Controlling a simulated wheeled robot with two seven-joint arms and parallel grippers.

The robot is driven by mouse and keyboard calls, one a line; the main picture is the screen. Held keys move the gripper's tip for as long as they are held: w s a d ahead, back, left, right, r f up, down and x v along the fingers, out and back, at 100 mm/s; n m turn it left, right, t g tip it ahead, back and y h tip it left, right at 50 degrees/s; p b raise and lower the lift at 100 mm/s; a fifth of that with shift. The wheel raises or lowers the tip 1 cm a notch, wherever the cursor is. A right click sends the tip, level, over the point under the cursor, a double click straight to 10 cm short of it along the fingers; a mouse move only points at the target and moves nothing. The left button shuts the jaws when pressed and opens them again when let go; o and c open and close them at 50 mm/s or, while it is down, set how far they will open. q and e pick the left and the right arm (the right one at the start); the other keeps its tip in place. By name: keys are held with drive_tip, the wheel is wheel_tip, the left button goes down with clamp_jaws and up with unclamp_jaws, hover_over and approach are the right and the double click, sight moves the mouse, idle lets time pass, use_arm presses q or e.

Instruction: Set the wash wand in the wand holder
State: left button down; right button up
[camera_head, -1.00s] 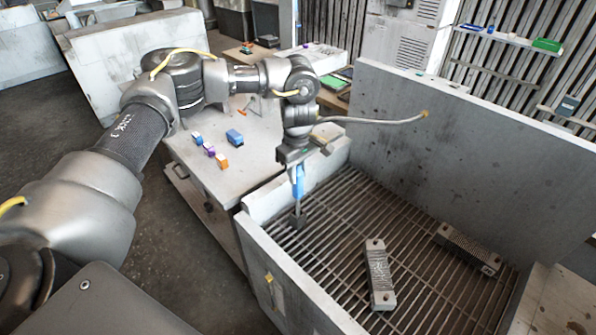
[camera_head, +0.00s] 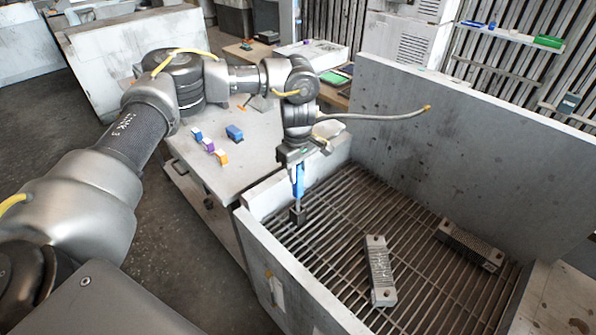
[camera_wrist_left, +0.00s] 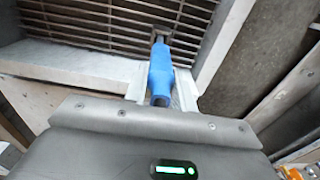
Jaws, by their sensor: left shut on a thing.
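The blue wash wand (camera_head: 299,182) hangs nearly upright from my left gripper (camera_head: 297,165), just inside the near left corner of the grated basin. My left gripper is shut on its upper part. In the left wrist view, the blue wand (camera_wrist_left: 160,72) runs away from between the pale fingers (camera_wrist_left: 161,92). A small dark block (camera_head: 298,216) is at the wand's lower end, over the grate. I cannot tell whether this block is the wand's head or the wand holder, nor whether it touches the grate. No other wand holder is clear. My right gripper is not in view.
The basin has high grey walls (camera_head: 450,140) and a slatted grate (camera_head: 340,225). Two finned metal parts (camera_head: 379,272) (camera_head: 470,246) lie on it. A bench (camera_head: 225,176) at left holds small coloured blocks.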

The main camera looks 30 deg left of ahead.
use_arm(q)
drive_tip(key=shift+f+b, duration=0.45)
drive_tip(key=shift+f, duration=0.45)
idle(0.3)
drive_tip(key=c, duration=1.1)
unclamp_jaws()
wheel_tip(320, 180, up, 11)
drive_tip(key=shift+f+b, duration=0.1)
drive_tip(key=shift+b, duration=0.85)
